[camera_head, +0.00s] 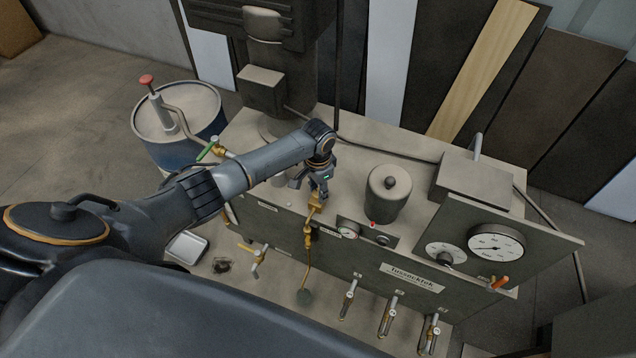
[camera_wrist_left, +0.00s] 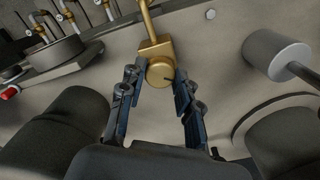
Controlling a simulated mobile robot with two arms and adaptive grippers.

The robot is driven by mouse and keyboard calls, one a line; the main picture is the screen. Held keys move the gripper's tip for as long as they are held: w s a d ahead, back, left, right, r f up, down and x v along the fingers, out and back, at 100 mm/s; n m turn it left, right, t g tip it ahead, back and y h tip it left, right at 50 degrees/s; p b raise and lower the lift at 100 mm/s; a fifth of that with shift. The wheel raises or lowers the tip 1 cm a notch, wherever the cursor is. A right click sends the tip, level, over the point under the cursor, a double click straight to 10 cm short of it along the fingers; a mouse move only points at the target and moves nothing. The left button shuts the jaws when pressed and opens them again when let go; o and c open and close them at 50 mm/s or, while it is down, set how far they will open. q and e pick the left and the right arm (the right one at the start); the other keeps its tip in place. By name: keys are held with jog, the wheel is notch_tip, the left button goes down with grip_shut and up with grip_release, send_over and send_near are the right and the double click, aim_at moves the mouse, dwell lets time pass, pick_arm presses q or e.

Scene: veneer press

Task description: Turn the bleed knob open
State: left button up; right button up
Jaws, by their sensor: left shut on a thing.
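The bleed knob is a round brass knob (camera_wrist_left: 160,73) with a dark line on its face, on a square brass body (camera_wrist_left: 156,50) with a pipe. In the left wrist view it sits between the two fingers of my left gripper (camera_wrist_left: 157,88), which is shut on it. In the head view my left gripper (camera_head: 319,190) reaches down onto the brass fitting (camera_head: 315,203) at the machine's top front edge. The knob itself is mostly hidden there by the gripper. My right gripper is in neither view.
A grey capped cylinder (camera_head: 389,188) stands right of the gripper on the machine top. A panel with a large gauge (camera_head: 495,243) stands at right. Several brass valves (camera_head: 348,297) line the front. A blue drum (camera_head: 178,118) stands at left.

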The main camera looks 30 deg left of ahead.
pick_arm(q)
jog(key=n+p, duration=0.3)
jog(key=n, duration=0.1)
jog(key=shift+r+n, duration=0.15)
jog(key=shift+n, duration=0.15)
jog(key=shift+n+p, duration=0.85)
jog(key=shift+n, duration=0.95)
jog(key=o, duration=1.2)
jog(key=shift+c, duration=0.2)
notch_tip(320, 180, up, 12)
